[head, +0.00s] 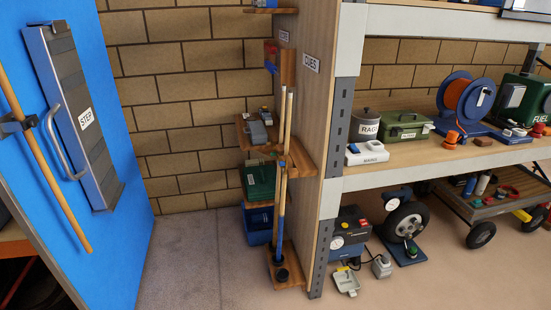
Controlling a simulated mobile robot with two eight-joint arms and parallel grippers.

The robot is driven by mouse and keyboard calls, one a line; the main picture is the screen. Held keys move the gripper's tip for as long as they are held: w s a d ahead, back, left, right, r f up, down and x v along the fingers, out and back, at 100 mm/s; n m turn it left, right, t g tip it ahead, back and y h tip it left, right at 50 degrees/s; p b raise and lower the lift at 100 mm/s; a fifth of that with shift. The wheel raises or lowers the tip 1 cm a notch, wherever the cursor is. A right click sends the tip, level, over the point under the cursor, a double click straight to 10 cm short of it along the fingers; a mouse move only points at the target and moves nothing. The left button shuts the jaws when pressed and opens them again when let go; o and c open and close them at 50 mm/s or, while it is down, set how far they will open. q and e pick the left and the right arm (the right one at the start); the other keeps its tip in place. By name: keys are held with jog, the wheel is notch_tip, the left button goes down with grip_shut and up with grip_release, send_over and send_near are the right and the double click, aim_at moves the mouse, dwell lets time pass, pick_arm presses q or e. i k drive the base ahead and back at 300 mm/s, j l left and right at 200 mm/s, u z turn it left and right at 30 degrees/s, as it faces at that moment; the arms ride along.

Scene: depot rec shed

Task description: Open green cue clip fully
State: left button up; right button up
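Two wooden cues (284,130) stand upright in a narrow rack beside a wooden side panel (319,100) labelled CUES. Their dark blue lower ends (279,222) rest in black cups on a small wooden base shelf (289,277). A red and blue fitting (271,56) is on the rack's upper part. A small wooden bracket (300,162) holds the cues around mid-height. I cannot make out a green clip for certain; it may be small or hidden behind the cues. Neither of my grippers is in view.
A blue door panel (140,190) at the left carries a folded step and a wooden pole (45,170). Grey floor (190,260) between door and rack is clear.

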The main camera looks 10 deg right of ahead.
aim_at(274, 153)
jog(key=i+l, duration=0.3)
jog(key=i, duration=0.2)
jog(key=i+l, duration=0.25)
jog(key=i, duration=0.2)
jog(key=i+l, duration=0.3)
jog(key=i, duration=0.2)
jog(key=i+l, duration=0.3)
jog(key=i, duration=0.2)
